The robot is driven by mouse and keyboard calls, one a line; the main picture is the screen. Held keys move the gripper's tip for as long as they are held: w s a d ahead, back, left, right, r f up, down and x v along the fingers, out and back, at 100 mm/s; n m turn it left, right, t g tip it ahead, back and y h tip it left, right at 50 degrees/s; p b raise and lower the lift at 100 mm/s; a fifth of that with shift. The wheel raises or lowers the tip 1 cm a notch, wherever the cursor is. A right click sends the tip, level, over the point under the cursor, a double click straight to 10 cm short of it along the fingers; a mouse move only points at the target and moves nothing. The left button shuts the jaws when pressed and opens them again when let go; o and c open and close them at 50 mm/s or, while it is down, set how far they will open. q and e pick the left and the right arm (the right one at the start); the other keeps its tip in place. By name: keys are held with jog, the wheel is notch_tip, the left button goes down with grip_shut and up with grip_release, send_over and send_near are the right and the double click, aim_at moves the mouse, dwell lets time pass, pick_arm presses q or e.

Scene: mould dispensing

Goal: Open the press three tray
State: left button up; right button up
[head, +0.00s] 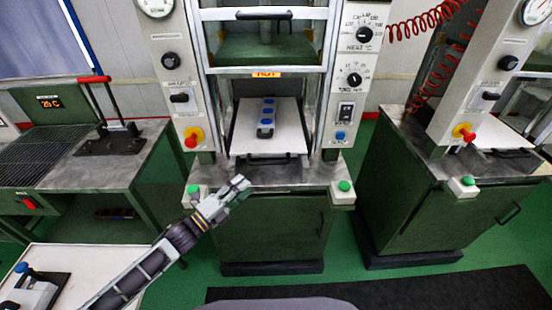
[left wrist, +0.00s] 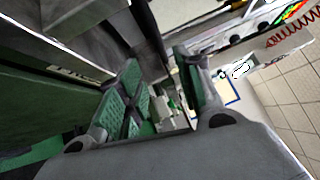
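The middle press holds a pale flat tray (head: 285,128) in its lower opening, with a dark handle (head: 270,161) along its front edge. I cannot read a press number. My left gripper (head: 238,186) is just in front of and below the tray's front edge, left of the handle's middle, and apart from it as far as I can see. In the left wrist view its two green-padded fingers (left wrist: 162,92) stand apart with nothing clearly between them. A dark bar passes beyond them. My right gripper is not in view.
The press's glass-fronted upper guard (head: 265,70) is above the tray. Green push buttons (head: 193,190) (head: 344,186) flank the front ledge. Another press (head: 465,150) stands at the right. A bench with a grill (head: 45,155) is at the left. The floor in front is open.

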pick_arm(q)
jog(key=p, duration=0.1)
send_near(270, 163)
jog(key=shift+w+f+x, duration=0.2)
jog(key=shift+f+x, duration=0.05)
jog(key=shift+x, duration=1.8)
jog(key=shift+p+x, duration=0.45)
jog(key=shift+x, duration=2.45)
jog(key=shift+w, duration=0.15)
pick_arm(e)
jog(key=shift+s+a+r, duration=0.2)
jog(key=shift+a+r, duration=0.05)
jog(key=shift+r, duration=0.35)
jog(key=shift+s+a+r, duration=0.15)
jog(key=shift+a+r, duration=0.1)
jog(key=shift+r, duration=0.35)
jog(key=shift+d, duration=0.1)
pick_arm(q)
grip_shut()
